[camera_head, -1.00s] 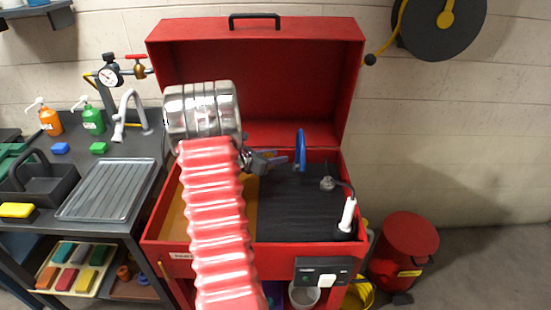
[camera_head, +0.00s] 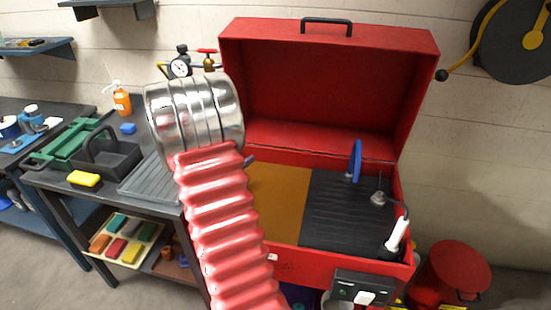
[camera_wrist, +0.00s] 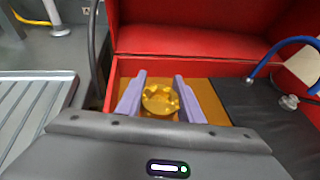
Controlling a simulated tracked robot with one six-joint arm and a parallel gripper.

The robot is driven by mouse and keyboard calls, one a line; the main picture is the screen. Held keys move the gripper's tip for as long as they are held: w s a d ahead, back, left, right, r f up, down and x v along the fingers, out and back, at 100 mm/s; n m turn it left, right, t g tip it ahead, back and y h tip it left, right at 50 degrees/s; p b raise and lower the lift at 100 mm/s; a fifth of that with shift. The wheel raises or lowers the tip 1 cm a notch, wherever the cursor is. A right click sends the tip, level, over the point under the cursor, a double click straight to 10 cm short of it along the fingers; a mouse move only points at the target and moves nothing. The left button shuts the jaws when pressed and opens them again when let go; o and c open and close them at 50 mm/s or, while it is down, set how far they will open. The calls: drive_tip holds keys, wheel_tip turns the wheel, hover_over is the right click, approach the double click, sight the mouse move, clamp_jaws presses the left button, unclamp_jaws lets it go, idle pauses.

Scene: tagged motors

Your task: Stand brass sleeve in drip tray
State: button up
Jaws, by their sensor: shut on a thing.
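My gripper (camera_wrist: 158,92) is in the wrist view, its two pale purple fingers on either side of the brass sleeve (camera_wrist: 160,100). The sleeve is a short golden ring with a notched top, seen from above, and the fingers are shut on it. Its lower end is hidden. The red washer cabinet is beyond it. The drip tray (camera_head: 146,182), a grey ribbed tray, lies on the dark bench left of the cabinet, partly hidden by my arm in the head view. It also shows at the left of the wrist view (camera_wrist: 28,98). In the head view my arm hides the sleeve and most of the gripper.
The open red cabinet (camera_head: 320,85) has a yellow-brown panel (camera_head: 277,195), a black ribbed mat (camera_head: 345,210), a blue hose (camera_head: 355,160) and a white-handled brush (camera_head: 397,235). A dark caddy (camera_head: 107,158) and yellow sponge (camera_head: 84,179) sit left of the tray. A tap rises behind it in the wrist view.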

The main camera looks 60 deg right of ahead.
drive_tip(key=w+a+n+t, duration=0.1)
drive_tip(key=w+a, duration=0.2)
drive_tip(key=a, duration=0.1)
drive_tip(key=w+a+r+n+t, duration=0.1)
drive_tip(key=w+a+t, duration=0.1)
drive_tip(key=w+a, duration=0.2)
drive_tip(key=w+a+n+t+y, duration=0.1)
drive_tip(key=w+a, duration=0.2)
drive_tip(key=a, duration=0.1)
drive_tip(key=shift+w+a+r+n+t, duration=0.15)
drive_tip(key=shift+w+a+n+t, duration=0.15)
drive_tip(key=shift+n, duration=0.1)
drive_tip(key=w+a+n+t, duration=0.1)
drive_tip(key=w+a, duration=0.1)
drive_tip(key=a, duration=0.2)
drive_tip(key=w+a+n+t+y, duration=0.1)
drive_tip(key=w+a, duration=0.1)
drive_tip(key=a, duration=0.3)
drive_tip(key=w+a+n+t+y, duration=0.1)
drive_tip(key=w+a, duration=0.1)
drive_tip(key=a, duration=0.2)
drive_tip(key=shift+a+r+n+t, duration=0.3)
drive_tip(key=shift+r, duration=0.05)
drive_tip(key=a+n+t+y, duration=0.4)
drive_tip(key=a+n+y, duration=0.2)
drive_tip(key=a, duration=2.1)
drive_tip(key=shift+w+n+y, duration=0.3)
drive_tip(key=shift+n+y, duration=0.1)
drive_tip(key=shift+r, duration=0.1)
